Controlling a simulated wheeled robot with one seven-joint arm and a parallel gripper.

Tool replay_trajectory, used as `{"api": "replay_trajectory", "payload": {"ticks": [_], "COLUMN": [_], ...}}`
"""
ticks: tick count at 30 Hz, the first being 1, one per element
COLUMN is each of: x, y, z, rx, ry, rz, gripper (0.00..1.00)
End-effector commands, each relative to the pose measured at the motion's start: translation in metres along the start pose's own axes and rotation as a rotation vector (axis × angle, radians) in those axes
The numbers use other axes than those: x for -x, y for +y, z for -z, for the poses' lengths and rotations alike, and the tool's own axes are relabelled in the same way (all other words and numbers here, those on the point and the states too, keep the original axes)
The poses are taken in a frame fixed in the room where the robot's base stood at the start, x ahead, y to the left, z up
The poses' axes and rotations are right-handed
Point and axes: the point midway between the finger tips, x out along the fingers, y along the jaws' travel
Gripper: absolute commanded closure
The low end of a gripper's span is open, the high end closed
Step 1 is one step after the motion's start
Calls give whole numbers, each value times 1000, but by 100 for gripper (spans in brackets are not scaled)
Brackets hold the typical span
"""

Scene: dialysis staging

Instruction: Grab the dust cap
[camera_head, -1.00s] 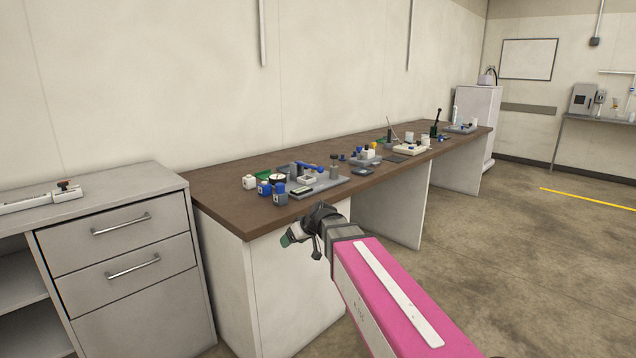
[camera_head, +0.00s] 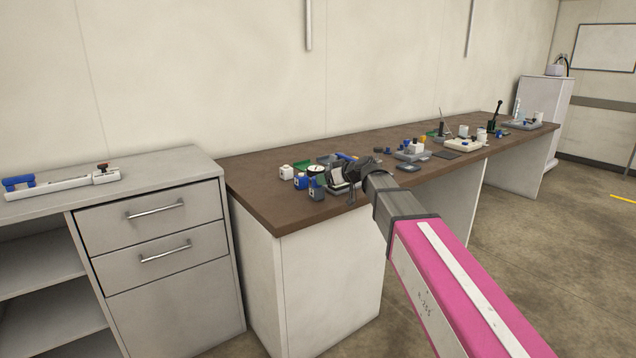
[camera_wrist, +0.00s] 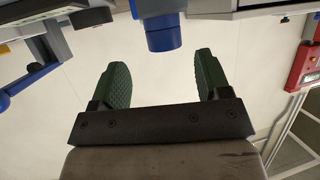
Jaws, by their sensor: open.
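I cannot pick out the dust cap with certainty. In the wrist view a blue cylindrical part (camera_wrist: 163,35) lies beyond the space between my fingers, under a grey body; it may be a cap. My gripper (camera_wrist: 161,72) is open and empty, its two green ridged fingers apart. In the head view my gripper (camera_head: 351,187) is at the bench's front edge, beside the near cluster of small items. It hides part of that cluster.
The long brown bench (camera_head: 262,203) carries further clusters toward the right. A grey drawer cabinet (camera_head: 165,236) stands left, with a white rail device (camera_head: 62,185) on top. In the wrist view, a blue-and-grey part (camera_wrist: 36,75) is at left and a red box (camera_wrist: 300,68) at right.

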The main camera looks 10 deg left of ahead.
Motion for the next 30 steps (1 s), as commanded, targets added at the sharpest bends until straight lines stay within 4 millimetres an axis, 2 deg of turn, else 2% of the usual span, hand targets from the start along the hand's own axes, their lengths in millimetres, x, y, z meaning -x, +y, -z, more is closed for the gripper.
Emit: {"api": "replay_trajectory", "payload": {"ticks": [5, 14, 22, 27, 30], "x": [-11, -51, -54, -53, -53], "y": [0, -3, -4, -4, -4], "z": [0, 2, 1, 1, 1], "rx": [-1, -1, -1, -1, -1], "ry": [-1, -1, -1, -1, -1], "rz": [0, 0, -1, -1, -1], "gripper": [30, 30, 30, 82, 82]}}
